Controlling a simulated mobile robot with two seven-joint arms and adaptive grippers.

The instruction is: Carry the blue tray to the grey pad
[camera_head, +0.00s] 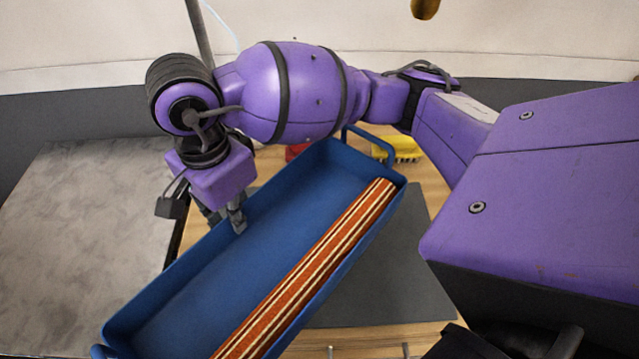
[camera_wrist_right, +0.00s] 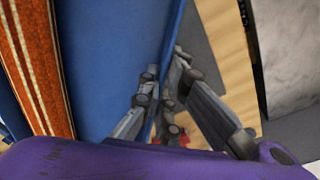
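The blue tray (camera_head: 270,225) lies diagonally across the head view, with a rust-and-cream striped strip (camera_head: 310,270) along its right side. Its near end is cut off by the frame's bottom edge. My right gripper (camera_head: 228,218) is at the tray's left long wall. In the wrist view, the gripper's two fingers (camera_wrist_right: 166,72) stand on either side of that blue wall (camera_wrist_right: 168,40), closed on it. The dark grey pad (camera_head: 395,275) shows on the wooden top, right of and partly behind the tray. I cannot tell whether the tray touches it. My left gripper is not in view.
A yellow object (camera_head: 402,148) and a red object (camera_head: 296,151) sit beyond the tray's far end, partly hidden. A mottled grey slab (camera_head: 80,240) fills the left side. The wooden top (camera_head: 430,185) shows bare at the right.

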